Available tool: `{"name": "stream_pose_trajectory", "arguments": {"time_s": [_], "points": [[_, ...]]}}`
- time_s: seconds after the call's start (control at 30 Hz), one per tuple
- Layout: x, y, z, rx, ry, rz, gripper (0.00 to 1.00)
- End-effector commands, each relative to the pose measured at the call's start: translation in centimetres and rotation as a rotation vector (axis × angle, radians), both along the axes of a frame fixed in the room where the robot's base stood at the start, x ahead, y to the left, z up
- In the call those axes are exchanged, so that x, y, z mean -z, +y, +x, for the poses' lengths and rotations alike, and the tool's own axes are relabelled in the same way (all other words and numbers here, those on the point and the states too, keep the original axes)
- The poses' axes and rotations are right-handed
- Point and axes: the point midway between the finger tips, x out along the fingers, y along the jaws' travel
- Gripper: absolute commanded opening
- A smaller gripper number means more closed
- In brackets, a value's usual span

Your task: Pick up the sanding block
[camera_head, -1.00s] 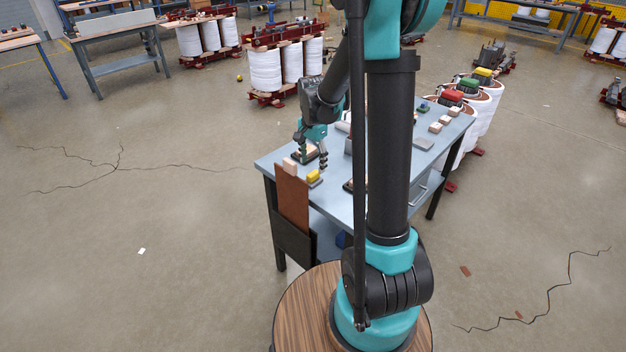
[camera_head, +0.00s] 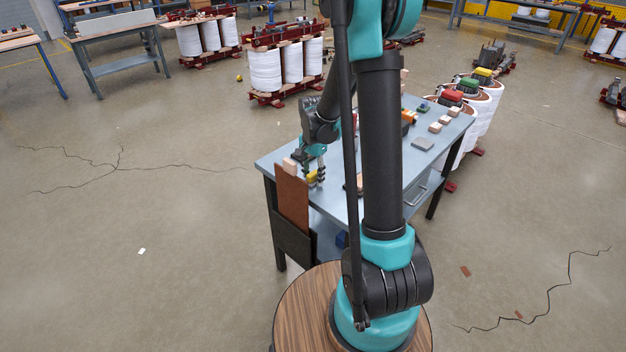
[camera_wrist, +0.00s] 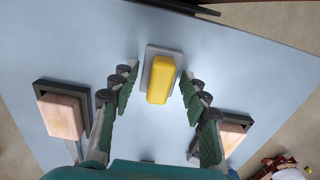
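The sanding block, a yellow grip on a flat grey base (camera_wrist: 160,78), lies on the blue-grey table (camera_wrist: 75,50). In the wrist view it sits between my gripper's fingertips (camera_wrist: 159,80), with a gap on both sides. My gripper is open, with green-padded fingers, and its height above the block is hard to judge. In the head view, the yellow grip (camera_head: 312,176) shows near the table's left front corner, partly covered by my gripper (camera_head: 316,172).
A wooden block in a dark tray (camera_wrist: 61,113) is left of my fingers, and another dark tray with wood (camera_wrist: 232,130) is right. A brown upright board (camera_head: 292,198) stands at the table's near left edge. Several small blocks (camera_head: 436,127) are at the far right.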

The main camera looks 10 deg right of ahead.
Motion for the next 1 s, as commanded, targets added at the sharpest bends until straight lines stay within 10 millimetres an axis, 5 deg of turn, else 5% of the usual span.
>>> {"name": "stream_pose_trajectory", "arguments": {"time_s": [0.33,0.77,1.0], "points": [[0.0,0.0,0.0,0.000,0.000,0.000,0.01],[-1.4,0.0,0.0,0.000,0.000,0.000,0.01],[-6.2,0.0,-0.1,0.000,0.000,0.000,0.01]]}}
